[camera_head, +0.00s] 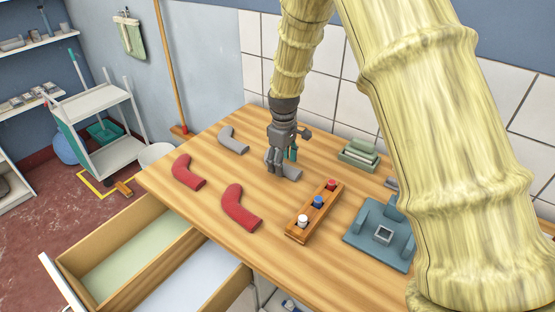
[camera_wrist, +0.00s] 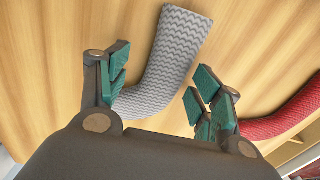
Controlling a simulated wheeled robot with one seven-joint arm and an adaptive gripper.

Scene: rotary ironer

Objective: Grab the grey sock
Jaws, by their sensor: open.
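A grey sock (camera_head: 291,173) lies on the wooden worktop under my gripper (camera_head: 281,162), which partly hides it. In the wrist view a grey sock (camera_wrist: 178,48) with a zigzag knit lies between and beyond the open fingers of my gripper (camera_wrist: 160,85). Its bent lower end is partly hidden behind the left finger. The fingers are apart and hold nothing. A second grey sock (camera_head: 233,141) lies flat farther left on the worktop.
Two red socks (camera_head: 187,173) (camera_head: 240,208) lie left of my gripper. Open drawers (camera_head: 100,295) jut out below.

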